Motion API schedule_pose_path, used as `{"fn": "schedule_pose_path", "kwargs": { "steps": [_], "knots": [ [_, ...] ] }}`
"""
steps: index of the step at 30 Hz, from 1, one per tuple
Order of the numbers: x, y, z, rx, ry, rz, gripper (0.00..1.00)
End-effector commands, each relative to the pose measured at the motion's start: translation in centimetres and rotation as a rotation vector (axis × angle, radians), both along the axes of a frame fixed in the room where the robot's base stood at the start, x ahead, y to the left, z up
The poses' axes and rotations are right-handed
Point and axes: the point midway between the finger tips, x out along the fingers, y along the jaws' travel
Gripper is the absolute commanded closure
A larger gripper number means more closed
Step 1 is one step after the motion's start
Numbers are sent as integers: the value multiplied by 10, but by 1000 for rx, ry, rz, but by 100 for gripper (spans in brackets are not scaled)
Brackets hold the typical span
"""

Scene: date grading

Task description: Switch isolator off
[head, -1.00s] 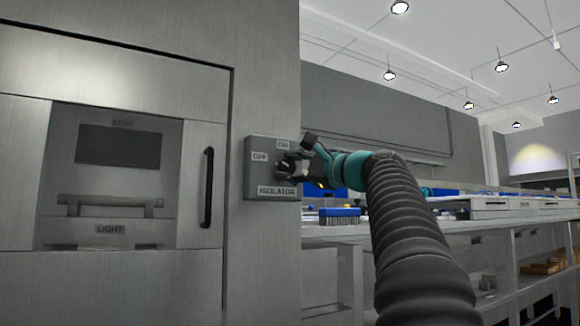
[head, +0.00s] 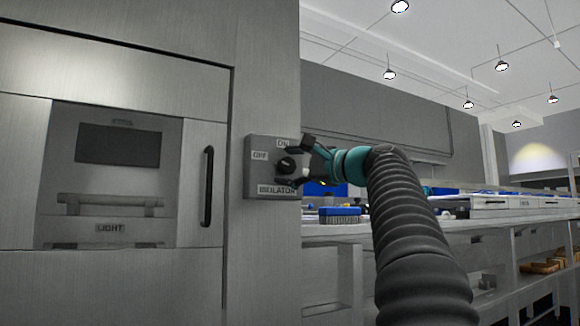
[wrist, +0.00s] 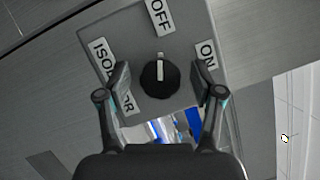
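The isolator (head: 251,180) is a grey box on the metal cabinet, labelled ON, OFF and ISOLATOR. Its round black knob (head: 286,165) also shows in the wrist view (wrist: 159,77), where its white pointer line is aimed at the OFF label (wrist: 160,15). My gripper (head: 299,161) is just to the right of the knob in the head view. In the wrist view my gripper (wrist: 160,88) is open, with one dark finger on each side of the knob and a clear gap to both. Nothing is between the fingers' pads in its grasp.
The cabinet has a window panel marked LIGHT (head: 110,228) and a black vertical handle (head: 208,186) left of the isolator.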

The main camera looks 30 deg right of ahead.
Motion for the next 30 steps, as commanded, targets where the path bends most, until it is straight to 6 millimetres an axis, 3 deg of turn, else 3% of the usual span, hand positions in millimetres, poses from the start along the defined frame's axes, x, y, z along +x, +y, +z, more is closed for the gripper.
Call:
{"fn": "schedule_pose_path", "kwargs": {
  "steps": [11, 24, 30],
  "knots": [
    [-8, -5, -1, 3, 0, -3, 33],
    [-80, -36, -11, 2, 0, -5, 33],
    [-101, -45, -14, 1, 1, -3, 33]
  ]
}}
